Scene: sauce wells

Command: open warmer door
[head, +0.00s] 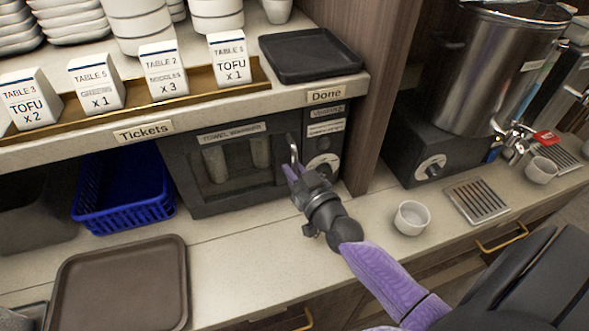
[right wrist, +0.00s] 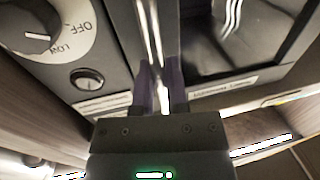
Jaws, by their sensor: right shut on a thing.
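The towel warmer (head: 232,160) is a dark box under the shelf, and its windowed door is closed, with pale rolled towels (head: 261,152) behind the glass. A vertical metal handle (head: 294,150) stands at the door's right side. My right gripper (head: 292,168) is at this handle, its purple fingers shut on it. In the right wrist view the handle (right wrist: 152,40) runs between the two fingers of the gripper (right wrist: 160,88). The warmer's dial (right wrist: 32,28), marked OFF and LOW, is beside it. My left gripper does not show.
A brown tray (head: 120,240) and a blue basket (head: 105,205) are on the counter at left. A white cup (head: 412,217) and a drip grate (head: 477,199) are at right, by a metal urn (head: 497,70). Ticket blocks (head: 97,85) and a black tray (head: 309,58) are on the shelf above.

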